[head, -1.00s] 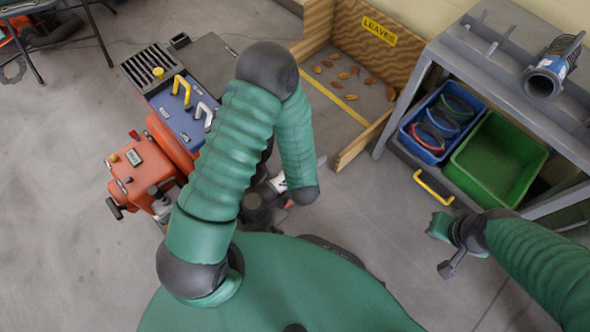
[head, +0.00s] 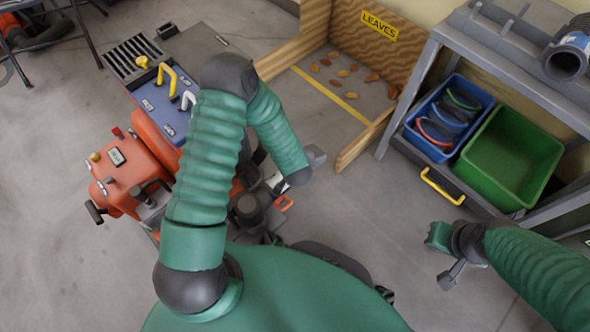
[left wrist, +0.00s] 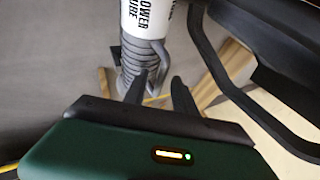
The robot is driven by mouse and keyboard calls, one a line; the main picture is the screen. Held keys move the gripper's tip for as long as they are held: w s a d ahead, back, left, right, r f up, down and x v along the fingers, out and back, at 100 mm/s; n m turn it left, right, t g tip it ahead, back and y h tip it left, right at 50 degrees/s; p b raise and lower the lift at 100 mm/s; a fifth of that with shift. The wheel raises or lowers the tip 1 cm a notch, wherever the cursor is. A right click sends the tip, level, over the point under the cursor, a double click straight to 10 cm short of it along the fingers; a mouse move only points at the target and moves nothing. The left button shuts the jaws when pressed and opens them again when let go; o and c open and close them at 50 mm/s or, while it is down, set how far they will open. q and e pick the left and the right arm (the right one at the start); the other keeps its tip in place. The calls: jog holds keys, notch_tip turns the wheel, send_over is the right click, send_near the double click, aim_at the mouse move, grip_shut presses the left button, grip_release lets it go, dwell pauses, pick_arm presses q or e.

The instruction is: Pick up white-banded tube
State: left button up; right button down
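In the left wrist view a white-banded tube (left wrist: 147,18), lettered in black, stands ahead of my left gripper (left wrist: 158,86). Grey ribbed hose (left wrist: 136,62) and a grey loop show below the band. The gripper's two dark fingers are spread apart with nothing visibly held between them; whether they touch the tube I cannot tell. In the head view my left forearm hides most of that spot; a small white patch (head: 274,180) shows beside it. My right gripper (head: 446,258) hangs over bare floor at the right, its fingers unclear.
An orange machine (head: 128,172) with a blue tray (head: 160,105) stands left. A grey shelf (head: 500,60) carries another ribbed tube with a blue-and-white band (head: 577,40). Below are a blue bin (head: 424,146) and a green bin (head: 510,160). A wooden leaf bay (head: 352,35) stands behind.

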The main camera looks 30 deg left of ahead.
pick_arm(q)
grip_shut()
dwell(1.2)
